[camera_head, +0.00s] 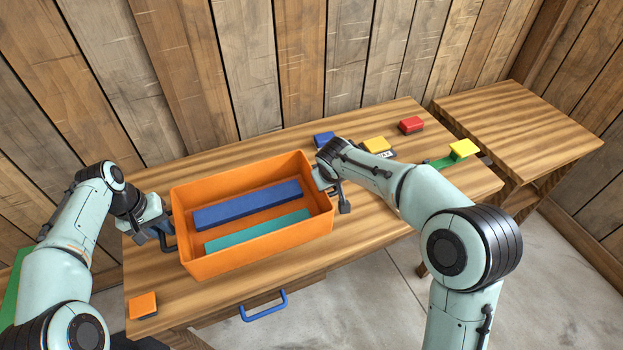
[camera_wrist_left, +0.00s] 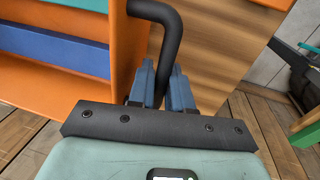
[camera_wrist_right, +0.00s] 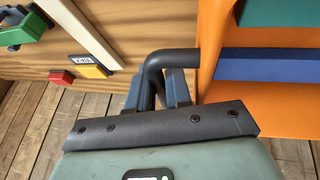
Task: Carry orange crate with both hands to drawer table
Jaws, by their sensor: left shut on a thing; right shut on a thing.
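The orange crate (camera_head: 250,258) is at the left part of the wooden drawer table (camera_head: 390,240), over its top. A long blue block (camera_head: 247,205) and a long teal block (camera_head: 258,230) lie inside it. My left gripper (camera_head: 166,232) is shut on the crate's left dark handle, which shows in the left wrist view (camera_wrist_left: 165,25). My right gripper (camera_head: 333,185) is shut on the right handle, which shows in the right wrist view (camera_wrist_right: 170,60). I cannot tell whether the crate's base touches the table. The table's drawer has a blue handle (camera_head: 264,306).
An orange block (camera_head: 143,305) lies at the table's front left corner. Blue (camera_head: 324,138), yellow (camera_head: 376,145) and red (camera_head: 411,125) blocks stand at the back. A green item with a yellow block (camera_head: 464,148) is at the right. Another wooden table (camera_head: 520,125) stands beyond.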

